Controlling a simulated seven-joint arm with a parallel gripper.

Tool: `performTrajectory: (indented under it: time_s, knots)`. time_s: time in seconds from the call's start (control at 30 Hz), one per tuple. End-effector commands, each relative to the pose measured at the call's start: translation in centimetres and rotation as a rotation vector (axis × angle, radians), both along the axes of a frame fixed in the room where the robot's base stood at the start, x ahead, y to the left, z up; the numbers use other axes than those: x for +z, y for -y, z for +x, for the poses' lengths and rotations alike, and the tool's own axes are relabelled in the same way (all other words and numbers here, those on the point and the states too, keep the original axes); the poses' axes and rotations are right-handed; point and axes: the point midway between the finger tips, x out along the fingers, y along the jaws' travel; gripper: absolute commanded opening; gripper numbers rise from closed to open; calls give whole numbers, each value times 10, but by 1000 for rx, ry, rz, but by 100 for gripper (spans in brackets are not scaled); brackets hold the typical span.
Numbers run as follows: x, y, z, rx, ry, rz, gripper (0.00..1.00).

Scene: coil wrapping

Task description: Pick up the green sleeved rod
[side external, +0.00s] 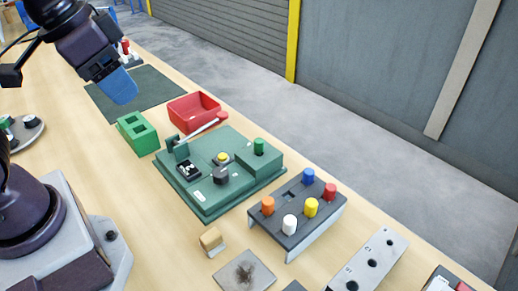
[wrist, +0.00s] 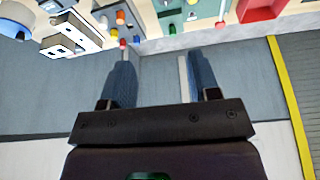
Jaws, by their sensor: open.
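A short green upright cylinder (side external: 259,146), which looks like the green sleeved rod, stands on the raised right part of the green fixture (side external: 208,205) in the side view. My gripper (side external: 122,95) is high at the upper left, well away from it, above the dark mat.
A dark block (side external: 276,223) holds several coloured pegs right of the fixture. A red tray (side external: 186,112) and green block (side external: 130,125) stand behind-left of it. A thin white rod (side external: 205,128) leans over the fixture. A metal block with holes (side external: 365,265) lies front right.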

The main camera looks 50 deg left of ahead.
Motion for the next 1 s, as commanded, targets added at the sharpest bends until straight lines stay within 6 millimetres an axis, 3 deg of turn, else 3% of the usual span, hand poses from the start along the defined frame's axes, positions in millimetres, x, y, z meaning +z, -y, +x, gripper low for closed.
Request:
performTrajectory:
  time_s: [0.13, 0.33, 0.67, 0.77, 0.83, 1.0]
  knots:
    - [-26, 14, 31, -37, -140, 0, 56]
    - [-66, 28, 83, 68, -238, 34, 56]
    - [-138, 37, 173, 399, -168, 146, 56]
    - [-143, 33, 201, 527, -81, 131, 56]
    - [-136, 31, 215, 603, -24, 89, 56]
    - [-134, 33, 222, 697, 19, 29, 56]
